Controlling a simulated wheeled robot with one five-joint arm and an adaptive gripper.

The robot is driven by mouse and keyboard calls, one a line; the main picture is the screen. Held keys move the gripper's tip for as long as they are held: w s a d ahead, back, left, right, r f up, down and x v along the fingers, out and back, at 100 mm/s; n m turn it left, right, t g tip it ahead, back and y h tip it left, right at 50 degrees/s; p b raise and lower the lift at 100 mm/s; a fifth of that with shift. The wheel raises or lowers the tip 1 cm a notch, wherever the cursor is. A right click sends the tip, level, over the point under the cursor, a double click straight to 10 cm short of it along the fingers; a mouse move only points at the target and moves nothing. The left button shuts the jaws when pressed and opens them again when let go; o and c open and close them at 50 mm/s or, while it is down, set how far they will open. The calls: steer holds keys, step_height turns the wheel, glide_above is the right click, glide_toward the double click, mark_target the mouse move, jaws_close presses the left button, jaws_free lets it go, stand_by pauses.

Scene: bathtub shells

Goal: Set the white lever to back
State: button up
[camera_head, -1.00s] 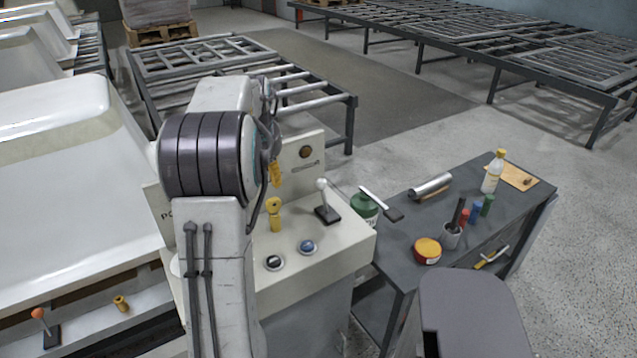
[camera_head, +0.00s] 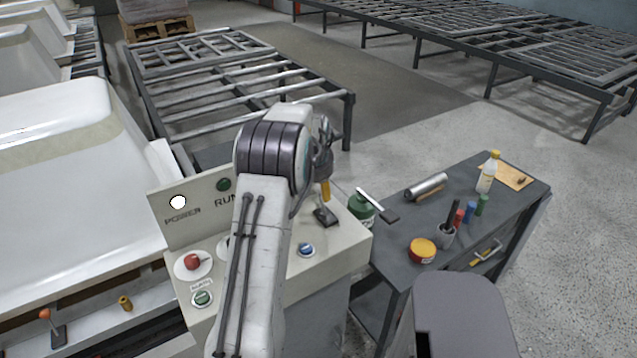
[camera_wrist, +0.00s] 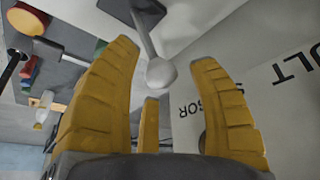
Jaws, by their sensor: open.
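The white lever has a white ball knob (camera_wrist: 161,73) on a grey rod that rises from a dark base plate (camera_wrist: 146,12) in the wrist view. In the head view its dark base (camera_head: 326,217) shows on the right part of the control panel, while my gripper (camera_head: 325,190) hides the knob. My gripper's yellow fingers (camera_wrist: 164,54) are open in the wrist view. The knob lies between the two long fingertips, with a gap visible on both sides. I cannot tell how far it is in depth from the fingers. The lever's exact tilt is partly hidden.
The control panel (camera_head: 340,258) also bears a red button (camera_head: 192,260), a green button (camera_head: 202,298) and a blue button (camera_head: 306,249). A green container (camera_head: 361,209) stands just right of the panel. A dark side table (camera_head: 400,255) holds a yellow-red tin (camera_head: 422,250) and tools.

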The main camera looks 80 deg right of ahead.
steer(key=shift+d+f, duration=0.25)
steer(key=shift+f, duration=0.4)
jaws_close()
